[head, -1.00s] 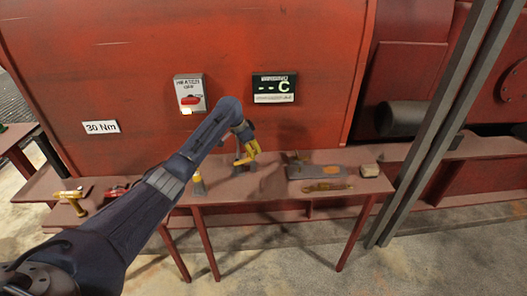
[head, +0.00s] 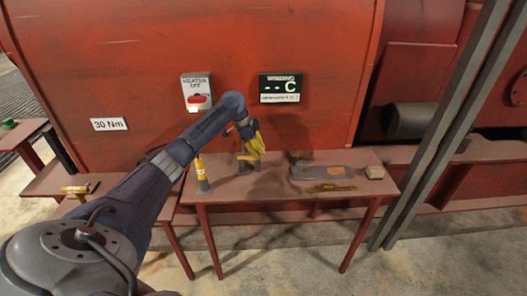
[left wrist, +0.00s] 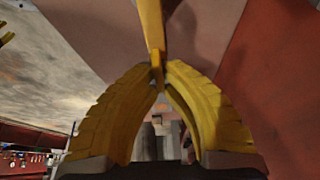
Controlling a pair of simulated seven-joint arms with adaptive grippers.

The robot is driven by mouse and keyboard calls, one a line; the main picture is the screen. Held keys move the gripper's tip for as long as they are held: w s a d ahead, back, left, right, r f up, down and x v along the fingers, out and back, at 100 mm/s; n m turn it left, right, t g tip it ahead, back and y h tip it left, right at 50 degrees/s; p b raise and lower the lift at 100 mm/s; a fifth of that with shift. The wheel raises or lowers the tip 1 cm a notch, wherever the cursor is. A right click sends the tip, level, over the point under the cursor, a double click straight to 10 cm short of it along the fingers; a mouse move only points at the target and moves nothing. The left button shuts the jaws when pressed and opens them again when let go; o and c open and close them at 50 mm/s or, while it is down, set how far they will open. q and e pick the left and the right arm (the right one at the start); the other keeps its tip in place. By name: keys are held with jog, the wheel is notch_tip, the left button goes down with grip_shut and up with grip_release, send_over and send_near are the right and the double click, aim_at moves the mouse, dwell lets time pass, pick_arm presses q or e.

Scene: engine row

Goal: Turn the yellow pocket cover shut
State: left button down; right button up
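My left gripper (head: 254,153) reaches over the front table with its yellow fingers pointing down. In the left wrist view its fingertips (left wrist: 163,76) come together on a thin yellow bar (left wrist: 151,28), which looks like part of the yellow pocket cover. In the head view a yellow piece (head: 244,158) on a grey foot stands right at the fingertips, partly covered by them; whether it is open or shut cannot be told. My right gripper is not in view.
A red wall with a heater switch (head: 196,93) rises behind.

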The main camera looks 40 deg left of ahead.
aim_at(248, 157)
pick_arm(q)
jog(key=shift+f, duration=0.1)
jog(key=c, duration=1.5)
grip_release()
jog(key=shift+c, duration=0.2)
jog(key=v, duration=1.2)
